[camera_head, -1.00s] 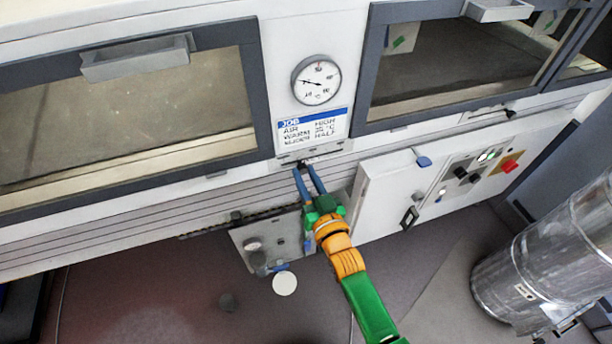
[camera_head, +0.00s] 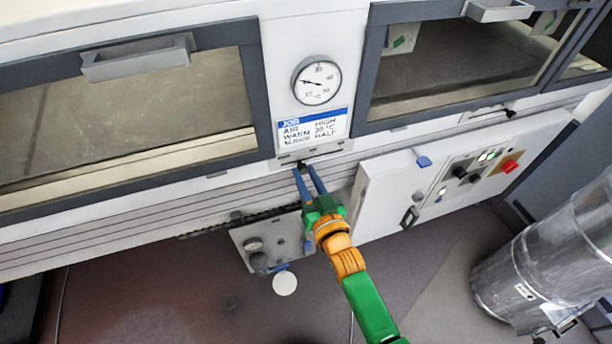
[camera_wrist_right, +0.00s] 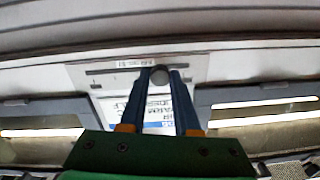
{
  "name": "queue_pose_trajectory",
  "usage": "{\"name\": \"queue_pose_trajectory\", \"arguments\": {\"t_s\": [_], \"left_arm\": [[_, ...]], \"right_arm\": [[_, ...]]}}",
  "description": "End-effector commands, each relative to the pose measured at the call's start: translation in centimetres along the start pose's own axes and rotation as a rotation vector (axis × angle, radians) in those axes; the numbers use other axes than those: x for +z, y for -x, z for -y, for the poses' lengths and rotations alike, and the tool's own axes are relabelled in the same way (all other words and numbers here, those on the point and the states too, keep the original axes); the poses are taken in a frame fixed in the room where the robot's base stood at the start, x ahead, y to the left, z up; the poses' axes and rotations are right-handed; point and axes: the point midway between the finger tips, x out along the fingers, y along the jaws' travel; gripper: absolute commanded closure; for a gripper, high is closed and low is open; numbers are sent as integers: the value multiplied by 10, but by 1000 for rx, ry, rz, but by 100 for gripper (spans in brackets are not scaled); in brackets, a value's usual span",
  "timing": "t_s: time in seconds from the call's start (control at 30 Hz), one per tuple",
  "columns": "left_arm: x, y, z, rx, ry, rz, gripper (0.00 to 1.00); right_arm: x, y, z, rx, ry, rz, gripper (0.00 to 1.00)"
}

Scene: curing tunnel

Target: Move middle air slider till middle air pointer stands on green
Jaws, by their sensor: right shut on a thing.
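My right gripper (camera_head: 306,170) reaches up to the slider plate (camera_head: 328,152) under the job card. In the right wrist view its two blue fingers (camera_wrist_right: 160,75) are shut on a round grey knob (camera_wrist_right: 159,77), the slider's handle. The knob sits at a dark slot in the light plate (camera_wrist_right: 195,66); most of the visible slot runs to the left of it in that view. A round white dial (camera_head: 316,80) with a dark needle is above the card; its needle points left. I cannot make out a green zone on it. My left gripper is not in view.
The job card (camera_head: 312,128) is below the dial. Framed windows flank it on the left (camera_head: 130,110) and right (camera_head: 440,60). A control panel with a red button (camera_head: 510,165) is at the right. A metal duct (camera_head: 550,255) stands at lower right.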

Motion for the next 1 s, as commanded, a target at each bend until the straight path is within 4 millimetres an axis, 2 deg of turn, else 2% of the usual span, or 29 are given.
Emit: {"name": "queue_pose_trajectory", "arguments": {"t_s": [0.23,0.53,0.57,0.63,0.67,0.93,1.0], "left_arm": [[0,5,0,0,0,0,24],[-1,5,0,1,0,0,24],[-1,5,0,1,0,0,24],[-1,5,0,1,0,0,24],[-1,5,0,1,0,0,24],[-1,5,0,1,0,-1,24],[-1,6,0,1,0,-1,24]], "right_arm": [[-4,1,-32,2,5,6,100],[-3,1,-34,2,-1,6,100],[-3,1,-34,2,0,6,62],[-4,1,-34,2,0,5,43],[-4,1,-34,2,0,4,39],[-4,2,-34,2,0,2,39],[-4,8,-34,2,0,4,39]]}}
